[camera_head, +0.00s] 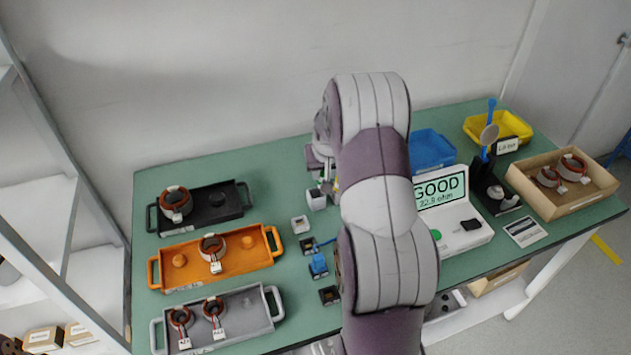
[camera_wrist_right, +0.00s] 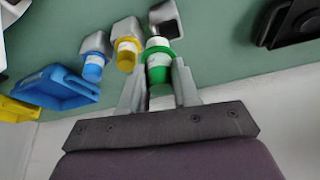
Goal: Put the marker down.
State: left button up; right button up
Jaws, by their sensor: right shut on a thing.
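The green marker (camera_wrist_right: 158,66) with a white band is between the fingers of my right gripper (camera_wrist_right: 160,88) in the right wrist view. My right gripper is shut on it. A grey holder (camera_wrist_right: 168,18) with a dark opening is just beyond the marker's far end; I cannot tell whether they touch. A yellow marker (camera_wrist_right: 127,52) and a blue marker (camera_wrist_right: 94,68) stand in grey holders beside it. In the head view my right arm hides most of the gripper and the markers. A grey holder (camera_head: 316,201) shows near the gripper there. My left gripper is not in view.
A black tray (camera_head: 232,208), an orange tray (camera_head: 248,262) and a grey tray (camera_head: 250,320) stand at left. A blue bin (camera_head: 431,150), a yellow bin (camera_head: 478,130), a tester reading GOOD (camera_head: 462,240) and a cardboard box (camera_head: 560,205) are at right. Small blocks lie mid-table.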

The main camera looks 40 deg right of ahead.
jog(key=shift+w+a+f, duration=0.15)
jog(key=shift+w+f, duration=0.2)
jog(key=shift+w, duration=0.15)
jog(key=shift+w+a+f, duration=0.15)
jog(key=shift+w+f, duration=0.2)
jog(key=shift+w, duration=0.15)
notch_tip(320, 180, down, 4)
jog(key=shift+r+p, duration=0.1)
jog(key=shift+p, duration=0.25)
jog(key=shift+f+b, duration=0.3)
jog(key=shift+f, duration=0.15)
jog(key=o, duration=1)
jog(key=shift+o, duration=0.2)
jog(key=shift+r, duration=0.15)
jog(key=v, duration=1.2)
jog(key=s+a+f+n+g+y, duration=0.1)
jog(key=s+a+n, duration=0.2)
jog(key=s+a, duration=0.5)
jog(key=s+a+f+n+g+y, duration=0.1)
jog(key=s+a+n, duration=0.1)
jog(key=s+a, duration=0.7)
jog(key=a, duration=0.5)
jog(key=shift+a+f+n+g, duration=0.2)
jog(key=shift+f+n+g, duration=0.1)
jog(key=shift+f+n, duration=0.1)
